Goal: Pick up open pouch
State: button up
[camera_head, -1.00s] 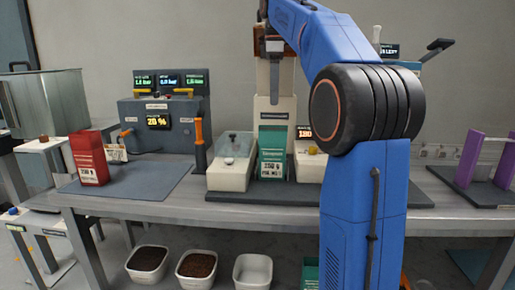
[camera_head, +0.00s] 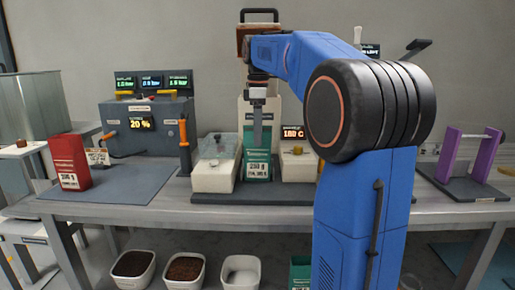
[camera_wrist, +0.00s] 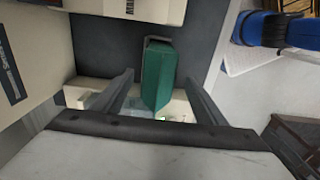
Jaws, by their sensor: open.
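A green pouch (camera_head: 257,158) with a printed label stands upright in the middle of the bench, in front of a tall cream machine (camera_head: 245,110). Its green top also shows in the wrist view (camera_wrist: 163,75), between the lines of the two fingers. I cannot tell from the head view whether its mouth is open. My gripper (camera_head: 257,135) points down over the pouch. In the wrist view my gripper (camera_wrist: 160,80) has its fingers spread, with nothing clamped. Whether the fingertips are level with the pouch is unclear.
A red pouch (camera_head: 68,162) stands on a mat at the left. A grey panel (camera_head: 148,125) with displays is behind. Purple uprights (camera_head: 450,150) stand at the right. Tubs (camera_head: 185,270) sit below.

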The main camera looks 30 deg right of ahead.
aim_at(258, 153)
jog(key=shift+f, duration=2.35)
jog(key=shift+c, duration=0.6)
jog(key=c, duration=0.8)
jog(key=shift+o, duration=0.2)
